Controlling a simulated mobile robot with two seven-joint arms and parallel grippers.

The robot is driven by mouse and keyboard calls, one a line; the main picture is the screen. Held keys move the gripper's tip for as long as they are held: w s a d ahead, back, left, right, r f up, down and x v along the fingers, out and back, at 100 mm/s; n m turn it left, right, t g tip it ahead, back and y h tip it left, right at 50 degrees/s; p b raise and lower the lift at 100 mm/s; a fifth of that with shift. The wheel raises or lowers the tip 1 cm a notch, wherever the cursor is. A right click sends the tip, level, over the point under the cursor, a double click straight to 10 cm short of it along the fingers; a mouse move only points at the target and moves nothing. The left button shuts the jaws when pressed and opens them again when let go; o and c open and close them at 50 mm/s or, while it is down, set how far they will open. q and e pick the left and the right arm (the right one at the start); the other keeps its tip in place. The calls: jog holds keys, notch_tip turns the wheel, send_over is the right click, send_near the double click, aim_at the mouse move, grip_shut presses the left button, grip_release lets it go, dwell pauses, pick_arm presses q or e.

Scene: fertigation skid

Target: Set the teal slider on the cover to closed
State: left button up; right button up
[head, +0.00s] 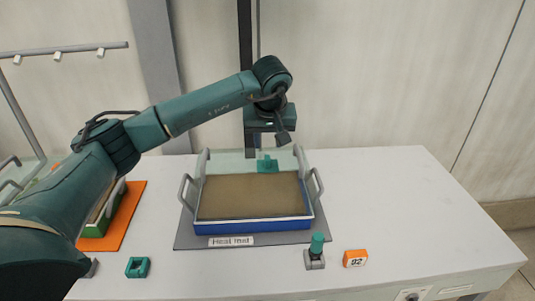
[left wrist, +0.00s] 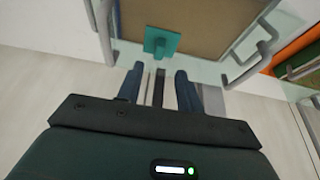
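The teal slider (head: 267,164) is a small block with a raised tab at the back edge of the blue tray. It also shows in the left wrist view (left wrist: 162,42), just beyond my fingertips. It sits on a pale, see-through cover strip (head: 228,163); whether it stands at open or closed cannot be told. My left gripper (left wrist: 158,74) is open, its two dark fingers spread and pointing toward the slider, apart from it and empty. In the head view the wrist hangs behind the tray and hides the fingertips. My right gripper is not in view.
The blue tray (head: 262,227) with brown filling and grey handles stands on a grey mat (head: 190,239) labelled "Meal inst". A teal-topped knob (head: 317,243), orange block marked 92 (head: 355,258) and teal square piece (head: 138,267) lie in front. The right tabletop is clear.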

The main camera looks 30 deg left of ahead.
pick_arm(q)
jog(key=v, duration=0.5)
jog(key=shift+s+d+r, duration=0.1)
jog(key=shift+r, duration=0.2)
